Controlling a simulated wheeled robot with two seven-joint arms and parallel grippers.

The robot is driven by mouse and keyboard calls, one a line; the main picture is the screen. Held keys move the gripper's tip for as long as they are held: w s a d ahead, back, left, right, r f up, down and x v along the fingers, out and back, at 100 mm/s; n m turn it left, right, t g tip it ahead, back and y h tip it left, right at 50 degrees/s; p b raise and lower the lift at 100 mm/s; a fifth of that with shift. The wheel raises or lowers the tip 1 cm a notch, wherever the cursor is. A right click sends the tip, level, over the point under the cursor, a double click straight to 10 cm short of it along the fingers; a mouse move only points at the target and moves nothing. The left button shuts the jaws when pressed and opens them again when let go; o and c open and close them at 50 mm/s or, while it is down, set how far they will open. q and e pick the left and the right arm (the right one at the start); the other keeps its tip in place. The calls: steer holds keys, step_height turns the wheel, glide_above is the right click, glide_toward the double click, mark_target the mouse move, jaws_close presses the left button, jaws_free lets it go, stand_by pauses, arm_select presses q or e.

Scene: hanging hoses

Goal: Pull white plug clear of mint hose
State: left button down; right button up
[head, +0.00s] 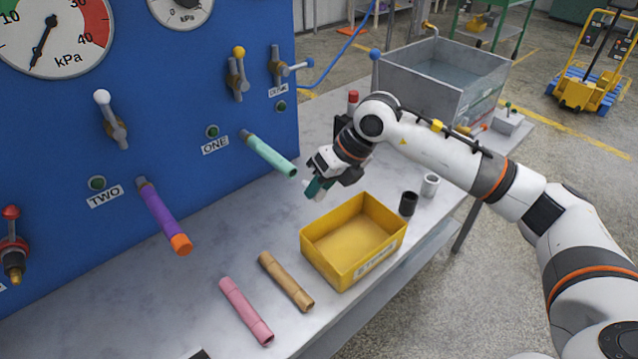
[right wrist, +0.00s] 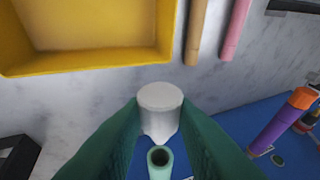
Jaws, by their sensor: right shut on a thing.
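The mint hose (head: 270,153) sticks out from the blue panel below the ONE label, angled down to the right. My right gripper (head: 314,187) is just right of its free end. In the right wrist view its green fingers are shut on the white plug (right wrist: 160,99). The mint hose's end (right wrist: 160,158) shows there with a dark open bore, apart from the plug. In the head view the plug is mostly hidden by the fingers. My left gripper is not in view.
A yellow bin (head: 318,262) stands on the bench below the gripper. A tan tube (head: 286,281) and a pink tube (head: 246,311) lie left of it. A black cup (head: 408,204) and a grey cup (head: 430,185) stand right. A purple hose (head: 160,214) with an orange plug (head: 181,244) hangs left.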

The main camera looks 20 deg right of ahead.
mark_target(318, 199)
steer(key=shift+r, duration=0.1)
steer(key=shift+s+d+r+p, duration=0.3)
steer(key=shift+s+r+p, duration=0.05)
steer(key=shift+s+r, duration=0.4)
steer(key=shift+s+d+r+p, duration=0.25)
steer(key=shift+s+r+p, duration=0.05)
steer(key=shift+s+r, duration=0.4)
